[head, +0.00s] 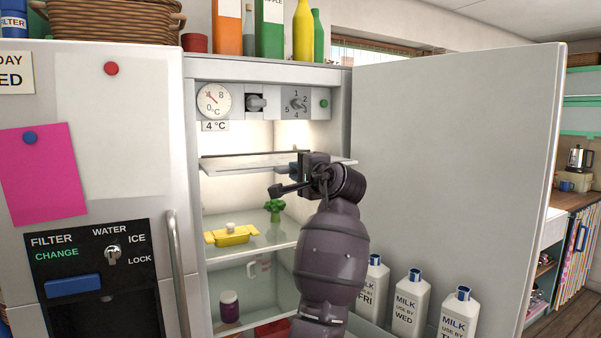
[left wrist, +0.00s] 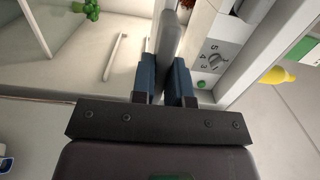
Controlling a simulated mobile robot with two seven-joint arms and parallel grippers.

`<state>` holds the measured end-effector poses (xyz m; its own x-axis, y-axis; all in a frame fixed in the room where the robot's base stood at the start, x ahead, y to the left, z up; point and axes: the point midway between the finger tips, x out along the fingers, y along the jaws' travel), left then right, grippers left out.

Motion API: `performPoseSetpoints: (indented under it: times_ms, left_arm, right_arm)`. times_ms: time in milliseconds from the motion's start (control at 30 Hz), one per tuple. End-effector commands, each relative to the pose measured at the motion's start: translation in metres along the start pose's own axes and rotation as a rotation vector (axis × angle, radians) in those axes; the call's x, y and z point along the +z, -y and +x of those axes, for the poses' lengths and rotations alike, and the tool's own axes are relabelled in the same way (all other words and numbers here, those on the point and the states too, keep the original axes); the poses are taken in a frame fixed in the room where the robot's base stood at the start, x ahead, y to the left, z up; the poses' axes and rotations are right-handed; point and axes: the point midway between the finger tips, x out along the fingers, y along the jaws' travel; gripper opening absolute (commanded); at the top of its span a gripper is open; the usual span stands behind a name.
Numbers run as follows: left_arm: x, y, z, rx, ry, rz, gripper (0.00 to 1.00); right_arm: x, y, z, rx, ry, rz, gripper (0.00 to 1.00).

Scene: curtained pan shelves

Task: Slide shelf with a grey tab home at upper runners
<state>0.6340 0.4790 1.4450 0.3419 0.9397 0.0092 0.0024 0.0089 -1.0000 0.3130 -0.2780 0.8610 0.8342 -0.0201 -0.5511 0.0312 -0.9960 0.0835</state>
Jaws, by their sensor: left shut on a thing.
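The shelf (head: 235,163) is a thin pale plate in the upper part of the open fridge, seen nearly edge-on below the dial panel. It looks about level, and its front edge reaches toward the door side. My left gripper (head: 299,172) is at its front edge, right of the middle. In the left wrist view, the blue fingers (left wrist: 167,82) are shut on a grey rounded piece (left wrist: 169,36), which looks like the shelf's grey tab. The arm hides the tab in the head view. I cannot tell whether the shelf sits in the runners. My right gripper is not in view.
A lower glass shelf (head: 262,246) holds a yellow butter dish (head: 231,235) and broccoli (head: 274,208). The open door (head: 450,180) with milk bottles (head: 410,305) bounds the right. A white bar (left wrist: 115,57) shows on the fridge wall.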

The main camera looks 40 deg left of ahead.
Motion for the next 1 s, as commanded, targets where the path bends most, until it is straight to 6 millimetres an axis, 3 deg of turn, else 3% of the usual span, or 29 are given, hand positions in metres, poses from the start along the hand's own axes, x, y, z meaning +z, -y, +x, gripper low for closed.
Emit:
performPoseSetpoints:
  times_ms: [1000]
  left_arm:
    - [-0.002,0.001,0.040,-0.002,0.000,-0.002,0.00]
  right_arm:
    - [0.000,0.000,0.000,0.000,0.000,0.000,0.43]
